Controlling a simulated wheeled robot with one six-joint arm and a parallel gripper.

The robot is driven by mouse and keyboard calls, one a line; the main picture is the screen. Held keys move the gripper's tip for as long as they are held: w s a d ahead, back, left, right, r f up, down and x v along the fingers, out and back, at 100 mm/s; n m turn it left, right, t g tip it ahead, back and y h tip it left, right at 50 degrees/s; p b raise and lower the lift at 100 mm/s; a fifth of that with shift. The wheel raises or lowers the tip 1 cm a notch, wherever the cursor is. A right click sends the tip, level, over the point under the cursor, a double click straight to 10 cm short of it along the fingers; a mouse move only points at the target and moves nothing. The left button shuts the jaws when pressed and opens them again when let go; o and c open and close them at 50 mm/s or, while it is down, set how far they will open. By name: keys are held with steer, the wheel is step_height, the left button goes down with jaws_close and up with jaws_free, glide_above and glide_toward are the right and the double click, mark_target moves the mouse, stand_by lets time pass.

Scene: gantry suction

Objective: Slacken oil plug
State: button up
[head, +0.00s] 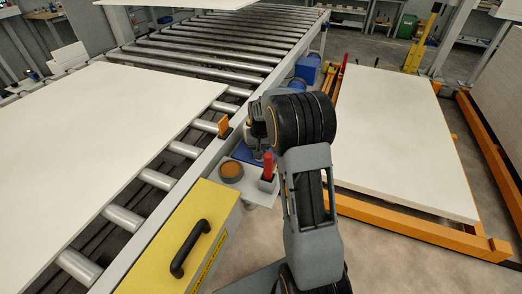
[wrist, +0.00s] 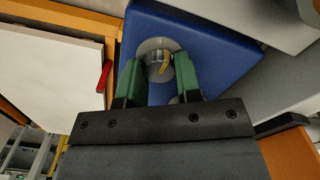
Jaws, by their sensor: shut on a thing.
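The oil plug (wrist: 182,60) is a small round grey knob with a yellow mark, set in a pale round boss on a blue housing (wrist: 215,48) in the wrist view. My gripper (wrist: 158,76) has green fingers, one on each side of the plug, and is shut on it. In the head view my gripper (head: 262,128) is beside the conveyor's side rail, and my arm hides the plug. A bit of the blue housing (head: 243,153) shows just below my gripper.
A roller conveyor (head: 200,45) with a large white board (head: 90,140) runs on the left. A yellow box with a black handle (head: 188,250) and a shelf with a brown-topped cup (head: 230,170) and red-handled item (head: 268,166) are close by. A white board stack (head: 395,140) lies right.

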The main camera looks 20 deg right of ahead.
steer(key=shift+n+p, duration=0.5)
steer(key=shift+n, duration=1.5)
steer(key=o, duration=0.9)
step_height(320, 180, up, 14)
steer(key=shift+f+p, duration=0.1)
steer(key=shift+p, duration=0.65)
